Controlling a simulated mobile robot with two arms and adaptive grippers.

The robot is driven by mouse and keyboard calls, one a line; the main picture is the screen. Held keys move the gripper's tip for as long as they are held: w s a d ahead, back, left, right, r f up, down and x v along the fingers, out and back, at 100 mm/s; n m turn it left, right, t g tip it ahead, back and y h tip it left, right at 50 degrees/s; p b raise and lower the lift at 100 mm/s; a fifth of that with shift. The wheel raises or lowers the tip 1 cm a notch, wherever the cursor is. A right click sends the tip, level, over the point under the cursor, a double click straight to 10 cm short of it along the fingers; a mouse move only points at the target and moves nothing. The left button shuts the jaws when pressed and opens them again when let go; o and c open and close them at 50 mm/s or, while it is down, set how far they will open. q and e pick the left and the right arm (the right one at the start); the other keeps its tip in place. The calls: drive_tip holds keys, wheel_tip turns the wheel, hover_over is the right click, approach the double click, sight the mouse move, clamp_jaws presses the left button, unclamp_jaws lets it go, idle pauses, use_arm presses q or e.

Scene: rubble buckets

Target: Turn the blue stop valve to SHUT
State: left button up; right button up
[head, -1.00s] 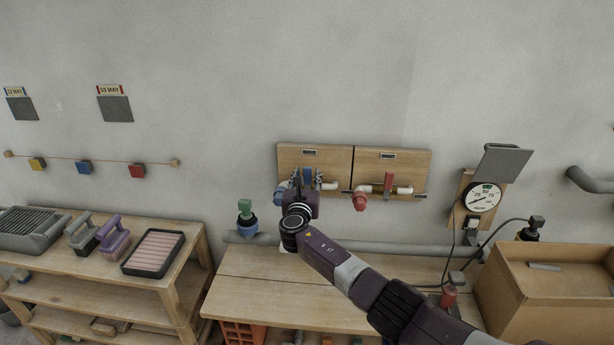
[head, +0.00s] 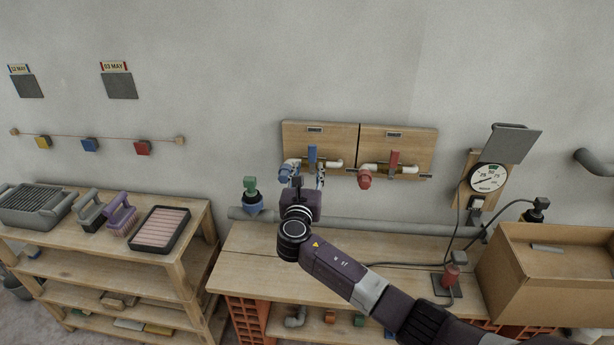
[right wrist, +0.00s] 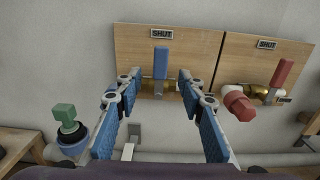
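The blue stop valve's lever (head: 312,155) stands upright on the left wooden board (head: 290,133). In the right wrist view the blue lever (right wrist: 160,62) points up toward a plate reading SHUT (right wrist: 161,33). My right gripper (head: 307,184) is below and in front of the lever in the head view. In the right wrist view the right gripper (right wrist: 157,78) has its blue-padded fingers wide apart, one on each side of the lever's line, with no contact visible. It holds nothing. My left gripper is in neither view.
A red lever (head: 394,159) stands on the right board, close by. A green-topped valve (head: 250,187) sits lower left. The bench (head: 250,265) below is mostly clear, with a cardboard box (head: 545,285) at right. A gauge (head: 488,178) is on the wall.

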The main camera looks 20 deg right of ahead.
drive_tip(key=shift+v, duration=1.2)
